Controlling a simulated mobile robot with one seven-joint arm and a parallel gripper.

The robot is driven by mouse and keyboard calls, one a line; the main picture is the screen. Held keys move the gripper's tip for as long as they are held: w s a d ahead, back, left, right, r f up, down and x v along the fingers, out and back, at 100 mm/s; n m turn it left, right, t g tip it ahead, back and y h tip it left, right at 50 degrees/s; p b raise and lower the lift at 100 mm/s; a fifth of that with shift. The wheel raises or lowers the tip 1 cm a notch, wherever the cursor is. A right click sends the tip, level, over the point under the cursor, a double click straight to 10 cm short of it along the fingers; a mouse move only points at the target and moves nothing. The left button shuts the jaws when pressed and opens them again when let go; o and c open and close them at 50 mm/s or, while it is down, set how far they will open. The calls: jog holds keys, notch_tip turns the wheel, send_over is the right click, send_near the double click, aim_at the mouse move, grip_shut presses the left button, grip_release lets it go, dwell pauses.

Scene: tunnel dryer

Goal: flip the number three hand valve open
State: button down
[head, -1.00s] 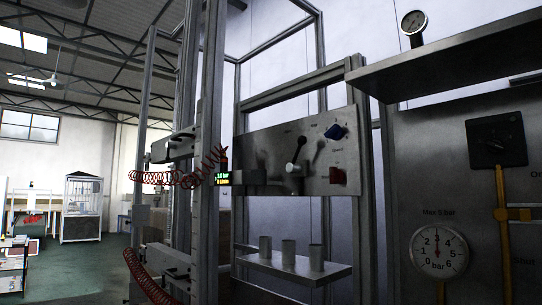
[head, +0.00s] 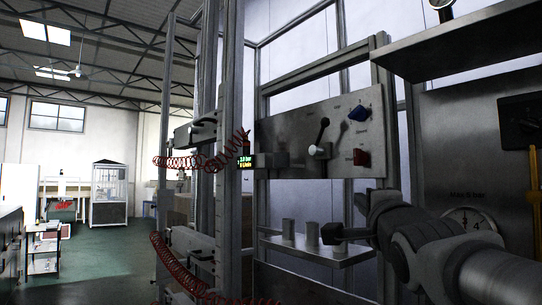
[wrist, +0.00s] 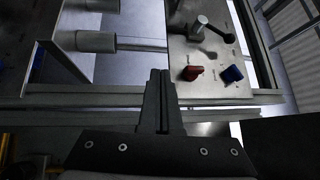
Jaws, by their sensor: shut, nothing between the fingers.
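The steel panel (head: 300,115) carries a lever with a pale hub (head: 318,151) and a dark handle (head: 324,123) angled up. To its right are a blue knob (head: 360,113) and a red knob (head: 361,157). A yellow handle or pipe (head: 534,180) shows at the right edge, partly cut off. I cannot read which valve is number three. My gripper (head: 329,234) is shut and empty, below the panel, apart from the controls.
A shelf (head: 335,252) with several grey cups (head: 289,228) sits under the panel, close to my gripper. A pressure gauge (head: 466,218) is partly hidden behind my arm. Red coiled hoses (head: 180,270) hang at left. Open floor (head: 110,265) lies farther left.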

notch_tip(320, 180, up, 8)
jog(key=m+t, duration=0.3)
jog(key=shift+w+f+y, duration=0.15)
jog(key=shift+w+y, duration=0.15)
jog(key=shift+w, duration=0.1)
jog(key=shift+w, duration=0.1)
jog(key=p+x, duration=0.3)
jog(key=x, duration=0.7)
jog(key=shift+w+r, duration=0.15)
jog(key=shift+r, duration=0.05)
jog(key=shift+w+a+r+p, duration=0.15)
jog(key=shift+w+a+r, duration=0.15)
jog(key=shift+a, duration=0.15)
jog(key=shift+w+a+r+p, duration=0.2)
jog(key=shift+a+r, duration=0.1)
jog(key=shift+a, duration=0.15)
jog(key=shift+w+a+r, duration=0.2)
jog(key=shift+w+a, duration=0.2)
jog(key=shift+a, duration=0.1)
